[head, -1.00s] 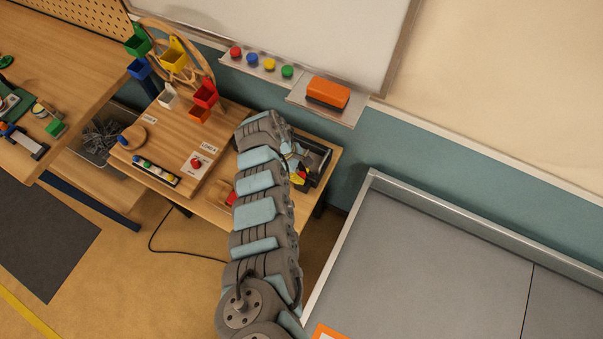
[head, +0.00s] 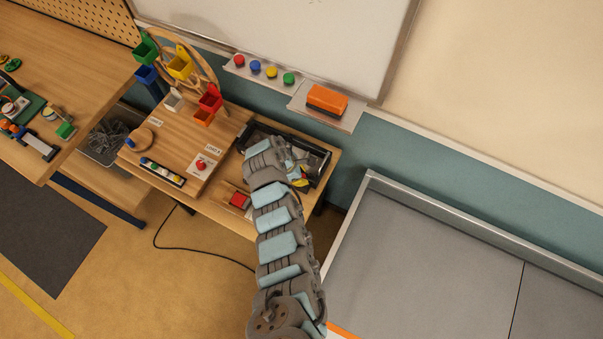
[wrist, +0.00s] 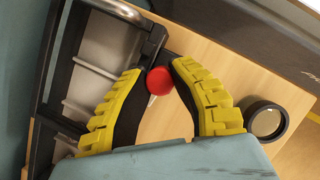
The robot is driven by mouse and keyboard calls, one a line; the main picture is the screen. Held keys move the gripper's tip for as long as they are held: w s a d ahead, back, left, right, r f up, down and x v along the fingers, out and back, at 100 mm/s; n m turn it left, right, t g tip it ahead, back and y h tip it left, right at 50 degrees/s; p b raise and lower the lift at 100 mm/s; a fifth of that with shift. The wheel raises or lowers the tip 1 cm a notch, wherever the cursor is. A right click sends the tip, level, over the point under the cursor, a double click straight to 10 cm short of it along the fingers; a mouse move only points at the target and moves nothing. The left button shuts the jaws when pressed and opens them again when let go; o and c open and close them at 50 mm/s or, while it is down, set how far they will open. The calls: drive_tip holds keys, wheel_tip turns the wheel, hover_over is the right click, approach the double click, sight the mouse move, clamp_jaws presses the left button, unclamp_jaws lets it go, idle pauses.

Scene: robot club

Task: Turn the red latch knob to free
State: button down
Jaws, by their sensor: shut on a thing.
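The round red knob (wrist: 158,81) shows in the wrist view between the tips of my gripper's yellow ribbed fingers. My gripper (wrist: 159,70) is shut on it, with the fingertips against its sides. A pale, pointed piece shows just below the knob. In the head view my gripper (head: 302,178) is mostly hidden by my arm, with only a bit of yellow showing, beside the black-framed unit (head: 318,150) on the right of the wooden table. I cannot make out the held knob in the head view. Which way the knob is turned is unclear.
A wooden board (head: 218,139) holds a bucket wheel (head: 203,60) and another red knob (head: 200,165). A dark ring (wrist: 267,121) is near my right finger. A grey walled surface (head: 430,260) lies right.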

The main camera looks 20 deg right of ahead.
drive_tip(key=shift+s+n+t, duration=0.1)
drive_tip(key=shift+n+t, duration=0.2)
drive_tip(key=shift+n, duration=0.3)
drive_tip(key=shift+f, duration=0.1)
drive_tip(key=c, duration=0.8)
unclamp_jaws()
drive_tip(key=shift+d, duration=0.1)
drive_tip(key=shift+c, duration=0.2)
drive_tip(key=shift+r+p, duration=0.2)
drive_tip(key=shift+p, duration=0.1)
drive_tip(key=v, duration=1.1)
drive_tip(key=shift+a+r, duration=0.3)
